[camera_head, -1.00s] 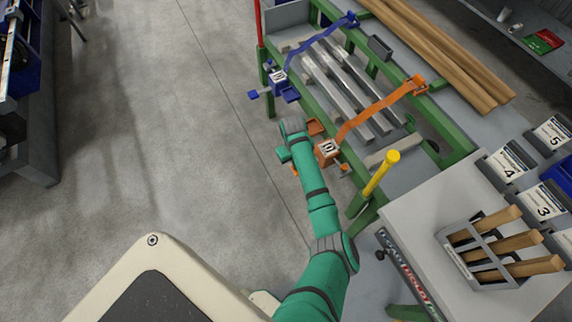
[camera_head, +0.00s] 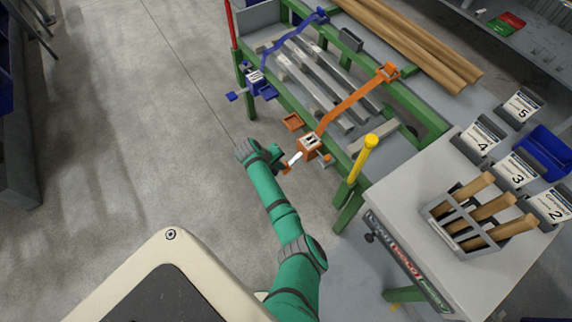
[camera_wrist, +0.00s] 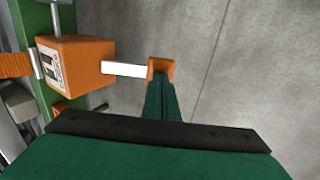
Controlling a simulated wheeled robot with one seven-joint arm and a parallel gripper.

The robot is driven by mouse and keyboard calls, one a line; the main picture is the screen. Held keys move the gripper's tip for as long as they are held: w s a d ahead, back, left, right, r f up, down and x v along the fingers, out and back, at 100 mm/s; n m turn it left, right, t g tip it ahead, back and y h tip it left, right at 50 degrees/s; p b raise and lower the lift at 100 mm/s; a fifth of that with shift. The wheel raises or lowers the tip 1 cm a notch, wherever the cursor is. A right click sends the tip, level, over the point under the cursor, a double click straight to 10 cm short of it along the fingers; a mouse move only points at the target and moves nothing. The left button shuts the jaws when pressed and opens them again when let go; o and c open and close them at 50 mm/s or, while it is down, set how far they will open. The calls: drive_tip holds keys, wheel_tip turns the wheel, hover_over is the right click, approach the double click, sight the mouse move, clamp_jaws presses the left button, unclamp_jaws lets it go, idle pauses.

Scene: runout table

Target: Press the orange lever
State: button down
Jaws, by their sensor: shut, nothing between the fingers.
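The orange lever is a pale metal bar (camera_head: 296,158) with an orange end pad, sticking out of an orange box (camera_head: 308,147) at the table's near side. In the wrist view the bar (camera_wrist: 125,70) runs right from the orange box (camera_wrist: 80,62) to the orange pad (camera_wrist: 161,67). My gripper (camera_wrist: 161,84) is shut and empty, its green fingers reaching up to the pad; the pad overlaps the fingertips, and I cannot tell if they touch. In the head view my gripper (camera_head: 278,153) is just left of the bar, partly hidden by my wrist.
An orange strap (camera_head: 350,103) runs from the box across the green-framed table. A blue clamp box (camera_head: 258,84) stands farther along the edge. A yellow-topped post (camera_head: 364,156) and a grey bench (camera_head: 408,203) are to the right. Open floor (camera_head: 130,150) lies left.

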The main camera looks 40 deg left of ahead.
drive_tip(key=shift+d+f, duration=0.25)
drive_tip(key=shift+f, duration=0.1)
idle(0.3)
drive_tip(key=shift+a+r, duration=0.1)
drive_tip(key=shift+r, duration=0.15)
drive_tip(key=s+v, duration=0.1)
drive_tip(key=v, duration=1.3)
drive_tip(key=shift+a+f, duration=0.35)
